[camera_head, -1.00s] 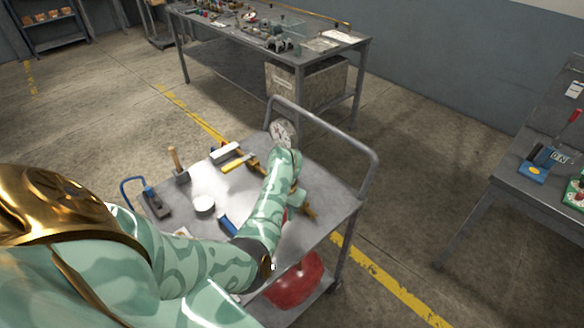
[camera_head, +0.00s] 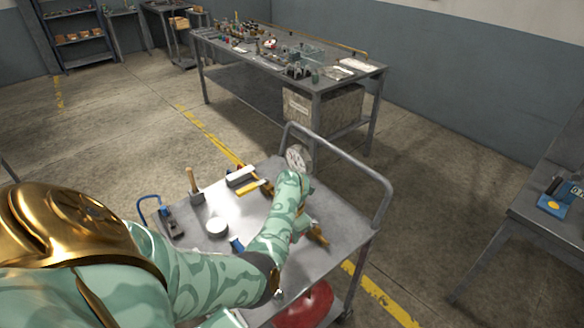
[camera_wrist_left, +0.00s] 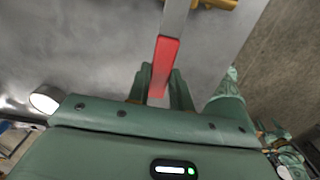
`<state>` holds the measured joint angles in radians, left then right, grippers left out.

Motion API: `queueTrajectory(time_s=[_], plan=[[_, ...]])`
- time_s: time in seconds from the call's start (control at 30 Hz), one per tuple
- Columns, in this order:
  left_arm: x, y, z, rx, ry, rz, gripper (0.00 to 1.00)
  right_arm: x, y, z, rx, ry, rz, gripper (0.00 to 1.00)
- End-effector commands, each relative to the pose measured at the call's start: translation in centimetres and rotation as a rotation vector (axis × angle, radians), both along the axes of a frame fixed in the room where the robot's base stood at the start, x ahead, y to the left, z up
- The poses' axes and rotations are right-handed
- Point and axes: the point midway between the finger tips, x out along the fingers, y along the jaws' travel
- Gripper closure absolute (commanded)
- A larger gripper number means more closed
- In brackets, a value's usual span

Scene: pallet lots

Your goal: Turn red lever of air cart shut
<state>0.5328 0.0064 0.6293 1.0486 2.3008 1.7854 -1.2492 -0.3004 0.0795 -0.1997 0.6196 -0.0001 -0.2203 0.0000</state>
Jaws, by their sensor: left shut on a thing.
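The air cart's grey top (camera_head: 262,212) is below my left arm in the head view, with a round gauge (camera_head: 298,157) at its far end and a brass pipe part (camera_head: 318,236) near the right edge. In the left wrist view the red lever (camera_wrist_left: 164,62) has a red grip on a bare metal bar, beside a brass fitting (camera_wrist_left: 217,4). My left gripper (camera_wrist_left: 160,88) is shut on the red grip, one finger on each side. In the head view my forearm mostly hides the lever and fingers.
A mallet (camera_head: 192,184), a white round tin (camera_head: 217,227) and a yellow-handled tool (camera_head: 249,187) lie on the cart top. A tubular handle (camera_head: 388,195) rises along its far side. A red tank (camera_head: 303,308) is below. A workbench (camera_head: 380,72) stands behind; floor between is clear.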

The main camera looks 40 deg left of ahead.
Motion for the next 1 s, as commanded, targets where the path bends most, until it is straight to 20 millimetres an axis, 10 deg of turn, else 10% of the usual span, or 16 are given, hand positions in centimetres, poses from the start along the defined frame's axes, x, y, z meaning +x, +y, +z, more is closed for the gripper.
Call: queueTrajectory(time_s=[0.03, 0.13, 0.57, 1.0], plan=[[0.3, 0.2, 0.3, 0.007, -0.007, -0.005, 1.0, 0.0, 0.0, 0.0, 0.0, 0.0, 0.0, 0.39], [0.3, 0.2, 0.3, 0.006, -0.007, -0.004, 0.56, 0.0, 0.0, 0.0, 0.0, 0.0, 0.0, 0.39], [0.1, 0.1, 1.7, 0.003, -0.005, -0.002, 0.56, 0.1, 0.0, 0.8, 0.0, -0.002, 0.001, 0.39], [0.2, 0.1, 13.0, 0.006, -0.007, -0.002, 0.56, 0.5, -0.1, 5.2, -0.001, -0.013, 0.001, 0.39]])
